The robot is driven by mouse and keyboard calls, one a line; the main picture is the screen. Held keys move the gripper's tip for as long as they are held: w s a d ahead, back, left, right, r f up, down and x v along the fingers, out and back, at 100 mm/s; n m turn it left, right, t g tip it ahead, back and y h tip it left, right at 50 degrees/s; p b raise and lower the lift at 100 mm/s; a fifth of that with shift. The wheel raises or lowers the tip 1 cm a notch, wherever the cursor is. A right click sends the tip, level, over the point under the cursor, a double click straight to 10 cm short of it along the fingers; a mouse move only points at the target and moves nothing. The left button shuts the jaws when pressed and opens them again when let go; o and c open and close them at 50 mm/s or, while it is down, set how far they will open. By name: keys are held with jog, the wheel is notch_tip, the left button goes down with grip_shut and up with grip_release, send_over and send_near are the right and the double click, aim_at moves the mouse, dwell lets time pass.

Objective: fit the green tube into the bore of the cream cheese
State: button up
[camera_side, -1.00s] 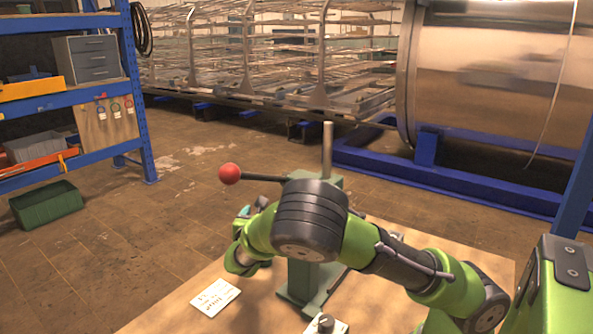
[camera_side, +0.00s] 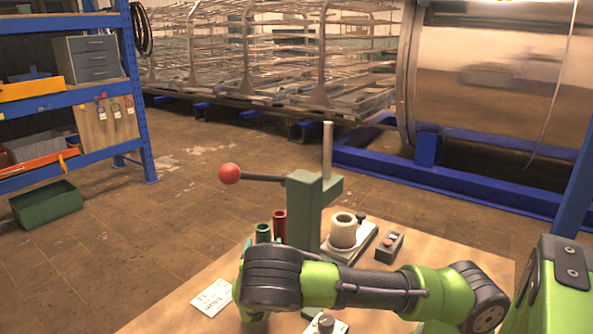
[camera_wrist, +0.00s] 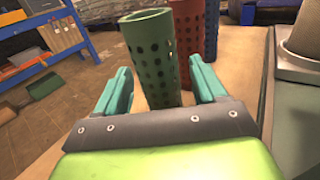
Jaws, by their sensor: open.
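The green tube (camera_side: 263,233) stands upright on the table, left of the press. In the wrist view the green tube (camera_wrist: 152,60) shows a perforated wall and an open top. My gripper (camera_wrist: 161,78) is open, its teal fingers left and right of the tube. I cannot tell how far the fingers reach past it; no contact shows. In the side view my arm mostly hides my gripper. The cream cheese (camera_side: 343,232) is a thick cream cylinder, bore upward, on a pale base right of the press column. A pale cylinder, apparently the cheese (camera_wrist: 303,38), is cut off at right in the wrist view.
A red tube (camera_side: 279,224) stands close beside the green one; a blue tube (camera_wrist: 211,30) stands beyond it. The green press (camera_side: 304,215) with its red-knobbed lever rises between tubes and cheese. A button box (camera_side: 389,246) and a card (camera_side: 212,297) lie on the table.

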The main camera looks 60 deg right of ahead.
jog(key=shift+c, duration=0.3)
jog(key=c, duration=0.9)
jog(key=shift+r, duration=0.1)
jog(key=shift+c, duration=0.2)
notch_tip(320, 180, up, 10)
